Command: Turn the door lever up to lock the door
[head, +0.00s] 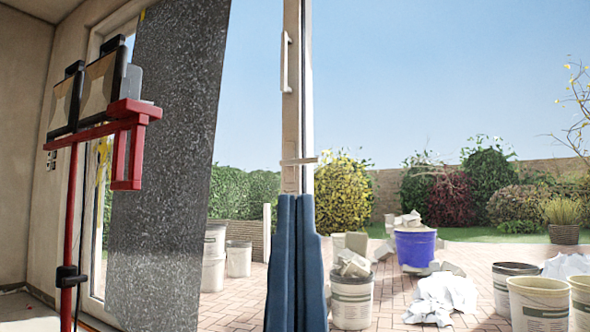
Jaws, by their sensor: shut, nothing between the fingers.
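My gripper (298,197) shows as blue upright fingers, shut together and empty, rising from the bottom centre of the view. The gripper hides the lower part of the door frame.
A white vertical pull handle (286,62) is higher on the frame. A dark speckled slab (165,160) leans at left beside a red stand (68,230) with work lamps. Outside, a blue tub (415,247), rubble bucket (351,300) and several pale buckets stand on paving.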

